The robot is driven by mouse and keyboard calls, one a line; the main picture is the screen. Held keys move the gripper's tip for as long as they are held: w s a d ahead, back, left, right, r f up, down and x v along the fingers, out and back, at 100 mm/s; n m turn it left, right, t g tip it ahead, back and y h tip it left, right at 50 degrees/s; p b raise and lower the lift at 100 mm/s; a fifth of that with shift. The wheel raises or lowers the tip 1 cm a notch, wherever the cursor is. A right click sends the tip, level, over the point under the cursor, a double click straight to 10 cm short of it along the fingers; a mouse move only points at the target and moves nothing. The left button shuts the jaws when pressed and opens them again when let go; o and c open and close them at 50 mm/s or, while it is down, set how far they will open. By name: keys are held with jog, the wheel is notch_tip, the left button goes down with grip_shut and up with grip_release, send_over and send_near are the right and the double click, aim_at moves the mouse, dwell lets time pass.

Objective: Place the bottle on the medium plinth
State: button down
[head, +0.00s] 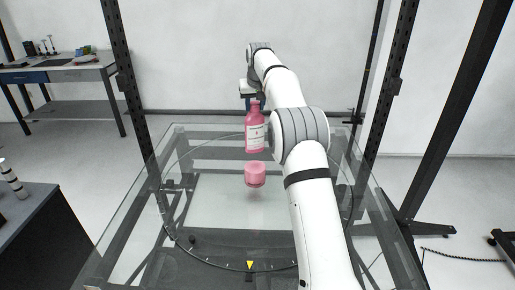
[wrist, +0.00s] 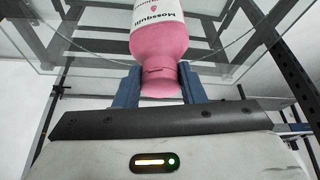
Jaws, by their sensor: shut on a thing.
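The bottle (head: 256,133) is pink with a white label and hangs upright in the head view, behind the plinth in the picture. My gripper (head: 252,98) is shut on its neck. In the wrist view the bottle (wrist: 158,45) has its neck between the two blue fingers of my gripper (wrist: 160,88), and its base is cut off at the top edge. A short pink cylinder (head: 255,174), the only plinth-like thing I see, stands on the glass turntable. Its top looks bare. I cannot tell the exact height of the bottle above the glass.
The glass table (head: 215,205) has a round marked turntable ring and a yellow triangle mark (head: 250,265) at its front. Black upright posts (head: 122,75) stand on both sides. A workbench (head: 60,75) is at the back left. Glass around the cylinder is clear.

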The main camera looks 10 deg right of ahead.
aim_at(255, 124)
notch_tip(255, 124, down, 8)
jog(key=shift+r, duration=0.1)
dwell(0.4)
jog(key=c, duration=0.9)
grip_release()
jog(key=shift+f, duration=0.2)
jog(key=shift+r, duration=0.1)
